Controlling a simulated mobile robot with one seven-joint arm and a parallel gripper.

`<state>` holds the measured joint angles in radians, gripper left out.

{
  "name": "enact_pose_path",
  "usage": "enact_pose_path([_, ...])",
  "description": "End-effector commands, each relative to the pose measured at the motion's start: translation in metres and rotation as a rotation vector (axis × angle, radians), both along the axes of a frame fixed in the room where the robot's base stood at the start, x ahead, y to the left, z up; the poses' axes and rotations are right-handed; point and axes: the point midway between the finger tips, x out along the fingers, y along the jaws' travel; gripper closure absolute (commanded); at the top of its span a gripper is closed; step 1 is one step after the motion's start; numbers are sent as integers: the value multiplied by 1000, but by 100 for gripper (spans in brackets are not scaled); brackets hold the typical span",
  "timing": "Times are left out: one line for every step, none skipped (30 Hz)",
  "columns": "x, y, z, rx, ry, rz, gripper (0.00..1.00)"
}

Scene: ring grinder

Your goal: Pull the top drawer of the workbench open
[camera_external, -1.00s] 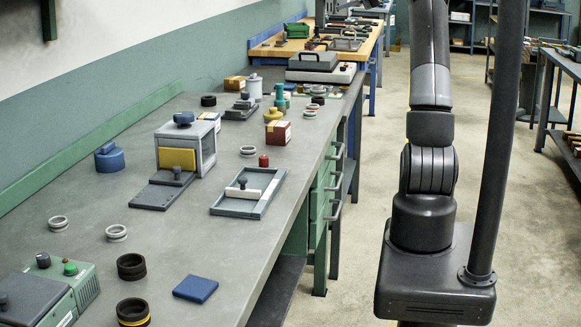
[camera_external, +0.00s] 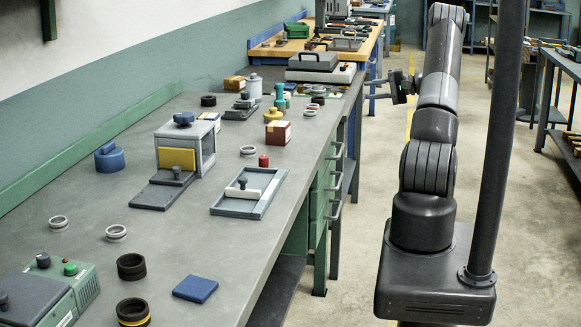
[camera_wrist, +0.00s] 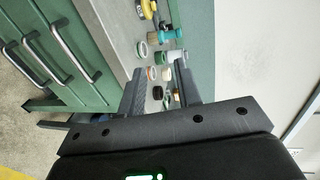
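The workbench (camera_external: 240,225) runs along the left, with green drawers under the right edge of its grey top. The top drawer's bar handle (camera_external: 336,151) sits just below that edge, and the drawer looks shut. In the wrist view the handle closest to the bench top (camera_wrist: 72,52) is at upper left, with green drawer fronts around it. My gripper (camera_external: 371,89) is right of the bench, higher in the picture than the handle and apart from it. Its two fingers point left, spread and empty. In the wrist view its fingers (camera_wrist: 158,88) are also apart, with nothing between them.
Lower drawer handles (camera_external: 335,182) hang beneath the top one. Rings, a grey box (camera_external: 205,150) and a shallow tray (camera_external: 248,207) stand on the bench top. The floor (camera_external: 365,215) between the bench and my base is clear. A wooden-topped bench (camera_external: 363,50) stands behind.

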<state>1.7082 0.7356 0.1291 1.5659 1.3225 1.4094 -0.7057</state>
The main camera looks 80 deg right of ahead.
Motion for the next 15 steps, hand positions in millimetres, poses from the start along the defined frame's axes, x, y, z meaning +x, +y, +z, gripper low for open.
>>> enact_pose_path([0, 0, -36, 12, -2, 0, 69])
enact_pose_path([0, 0, -53, 12, -2, 0, 69])
enact_pose_path([0, 1, -76, 11, -1, 0, 69])
enact_pose_path([0, 0, -92, 10, -1, -1, 69])
enact_pose_path([0, 1, -107, 10, -1, 0, 69])
enact_pose_path([0, 1, -125, 9, -2, 0, 69])
enact_pose_path([0, 1, -138, 7, -2, 1, 69])
enact_pose_path([0, 0, -149, 6, -1, 0, 69])
enact_pose_path([0, 0, -162, 4, -1, -1, 69])
enact_pose_path([0, 0, -171, 5, -1, -1, 69])
enact_pose_path([0, 0, -178, 3, -1, -1, 69])
enact_pose_path([0, 0, -186, 2, 0, 0, 69])
enact_pose_path([0, -1, -191, 1, 0, 0, 69])
enact_pose_path([0, -1, -195, 0, 0, 0, 69])
enact_pose_path([1, -1, -199, 0, 0, 0, 69])
